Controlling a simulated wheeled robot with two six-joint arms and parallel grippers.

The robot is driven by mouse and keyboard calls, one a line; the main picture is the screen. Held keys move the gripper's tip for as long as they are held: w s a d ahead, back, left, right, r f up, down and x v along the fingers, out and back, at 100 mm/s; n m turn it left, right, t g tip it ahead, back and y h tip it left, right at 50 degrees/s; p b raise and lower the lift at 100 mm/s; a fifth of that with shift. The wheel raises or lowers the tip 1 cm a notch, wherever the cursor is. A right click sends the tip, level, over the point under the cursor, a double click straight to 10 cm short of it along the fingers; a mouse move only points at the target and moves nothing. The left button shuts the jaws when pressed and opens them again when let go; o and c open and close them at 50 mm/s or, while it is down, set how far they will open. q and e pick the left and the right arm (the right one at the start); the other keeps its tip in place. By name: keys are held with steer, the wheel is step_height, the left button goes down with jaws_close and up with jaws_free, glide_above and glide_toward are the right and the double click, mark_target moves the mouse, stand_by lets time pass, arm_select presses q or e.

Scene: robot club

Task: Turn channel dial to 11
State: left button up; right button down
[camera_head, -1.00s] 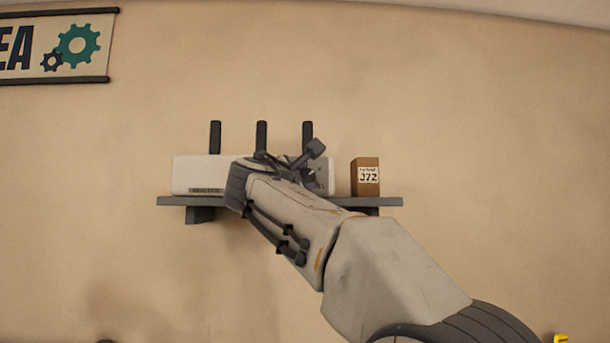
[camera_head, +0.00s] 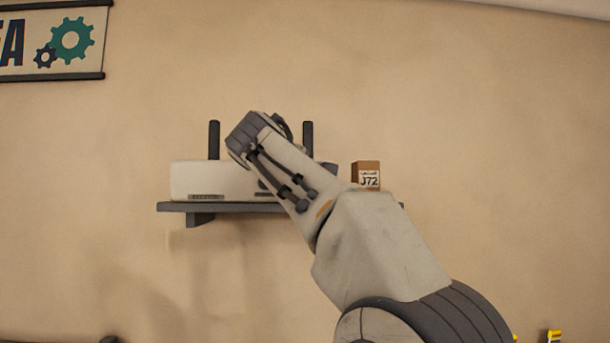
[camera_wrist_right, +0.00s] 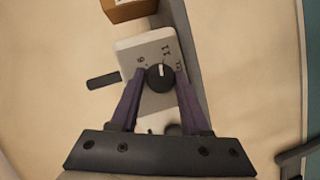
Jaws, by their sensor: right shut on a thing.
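The white router-like device (camera_head: 200,179) stands on a wall shelf. In the right wrist view its end face (camera_wrist_right: 135,45) carries a round black dial (camera_wrist_right: 160,77) with a white pointer mark. The printed numbers look like 9, 11 and 13. The pointer faces up in that view, roughly toward the 11. My right gripper (camera_wrist_right: 160,76) has its two purple fingers on either side of the dial and is shut on it. In the head view my right arm hides the dial and the gripper's fingertips. My left gripper is not in view.
The grey shelf (camera_head: 235,208) runs under the device. A brown box (camera_head: 366,174) marked J72 stands just right of it. Dark antennas (camera_head: 214,139) rise behind the device. The wall around is bare except for a banner (camera_head: 55,45) at upper left.

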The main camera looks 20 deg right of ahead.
steer(key=shift+d+m+y+p, duration=0.1)
steer(key=shift+m+y+p, duration=0.6)
steer(key=shift+m, duration=0.6)
steer(key=shift+y, duration=0.3)
steer(key=shift+c, duration=1.9)
jaws_free()
steer(key=b+v, duration=0.2)
steer(key=v, duration=0.8)
steer(key=shift+s+r, duration=0.2)
